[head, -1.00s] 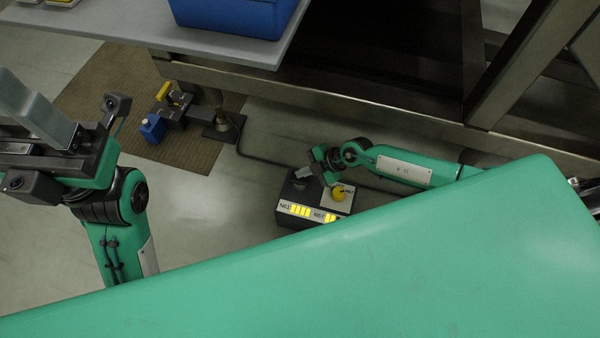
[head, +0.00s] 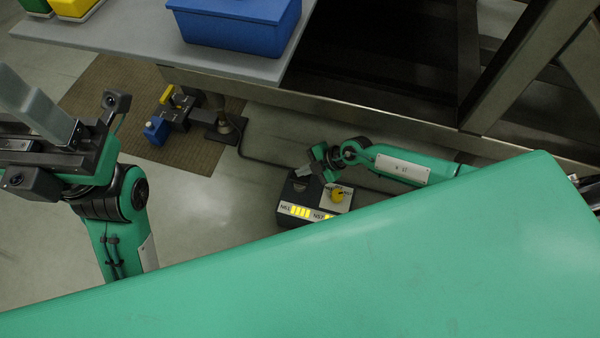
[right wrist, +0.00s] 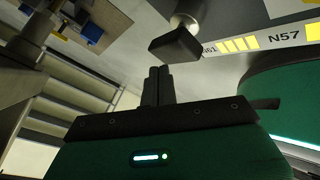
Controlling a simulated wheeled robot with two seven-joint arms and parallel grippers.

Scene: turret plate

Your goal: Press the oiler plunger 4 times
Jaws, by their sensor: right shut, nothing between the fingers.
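The oiler looks to be a dark box (head: 288,211) on the floor, with white labels and yellow bars on its front. In the right wrist view a dark square cap on a silver stem, likely the plunger (right wrist: 176,46), sticks out from the labelled face. My right gripper (right wrist: 157,70) is shut and empty, its fingertips close to the cap; I cannot tell whether they touch. In the head view my right gripper (head: 303,172) is over the box's back left part and hides some of it. My left gripper (head: 38,105) is raised at the far left, away from the box; its jaw gap is unclear.
A yellow knob (head: 338,195) sits on a light plate at the box's right. A grey table (head: 130,38) with a blue bin (head: 237,27) is at the back. A fixture with a blue block (head: 156,130) stands on a brown mat (head: 95,92). A metal frame rail (head: 330,108) runs behind.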

